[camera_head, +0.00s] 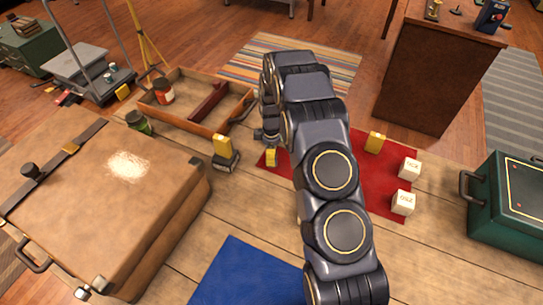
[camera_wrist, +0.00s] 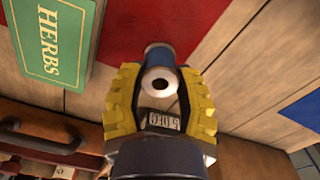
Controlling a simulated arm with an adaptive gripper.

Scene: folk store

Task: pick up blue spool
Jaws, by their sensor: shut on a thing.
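The blue spool (camera_wrist: 160,73) is in the middle of the wrist view, with its pale round end and dark centre hole facing the camera. In the head view my gripper (camera_head: 270,157) is near the left edge of the red mat (camera_head: 395,188). The spool cannot be made out there, and my arm hides part of the mat.
A green HERBS box (camera_wrist: 57,42) is close to the left finger in the wrist view. In the head view, an open wooden tray (camera_head: 180,123) and brown suitcase (camera_head: 105,200) are left. White blocks (camera_head: 404,203) and a green metal box (camera_head: 505,205) are right; a blue mat (camera_head: 245,275) is in front.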

